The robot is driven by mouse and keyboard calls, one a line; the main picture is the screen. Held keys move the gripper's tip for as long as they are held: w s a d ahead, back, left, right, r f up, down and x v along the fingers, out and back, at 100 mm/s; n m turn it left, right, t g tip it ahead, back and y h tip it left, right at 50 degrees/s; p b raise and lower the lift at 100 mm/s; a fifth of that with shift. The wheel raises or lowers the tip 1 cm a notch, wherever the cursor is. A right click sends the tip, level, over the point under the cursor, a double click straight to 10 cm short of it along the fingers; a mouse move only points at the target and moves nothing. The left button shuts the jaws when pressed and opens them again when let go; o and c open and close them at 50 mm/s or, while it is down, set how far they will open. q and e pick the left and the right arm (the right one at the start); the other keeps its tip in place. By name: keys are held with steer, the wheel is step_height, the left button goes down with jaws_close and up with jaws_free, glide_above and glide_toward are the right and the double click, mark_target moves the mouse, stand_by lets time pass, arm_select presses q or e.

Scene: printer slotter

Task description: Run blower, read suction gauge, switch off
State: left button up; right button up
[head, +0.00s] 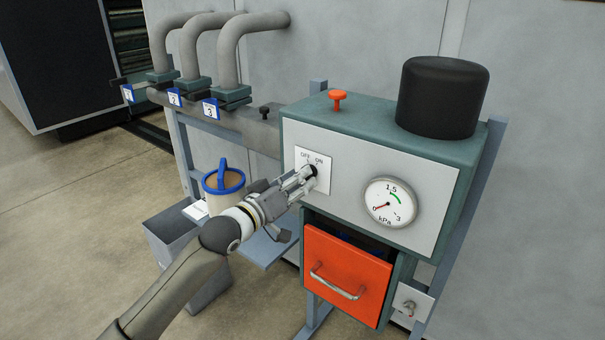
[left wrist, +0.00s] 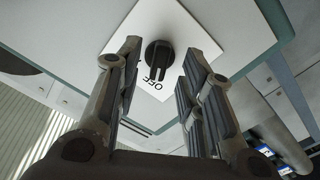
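The blower box (head: 440,180) has a white switch plate (head: 327,160) lettered OFF and ON, with a black rotary knob (head: 313,170). In the left wrist view the knob (left wrist: 158,57) sits between my fingers, its bar's end towards the OFF lettering. My left gripper (head: 305,178) is at the plate; the left wrist view shows its fingers (left wrist: 157,75) open, one each side of the knob, with gaps. The suction gauge (head: 390,203) reads up to 3 kPa; its red needle points at about 0, away from the green arc near 1.5. My right gripper is not in view.
A black cylinder (head: 442,97) and a red mushroom knob (head: 338,99) top the box. Three numbered pipes (head: 240,50) stand back left. A blue-rimmed canister (head: 223,178) and grey bin (head: 175,240) stand left, close to my arm.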

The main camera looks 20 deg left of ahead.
arm_select(q)
steer(key=shift+x, duration=1.05)
jaws_close()
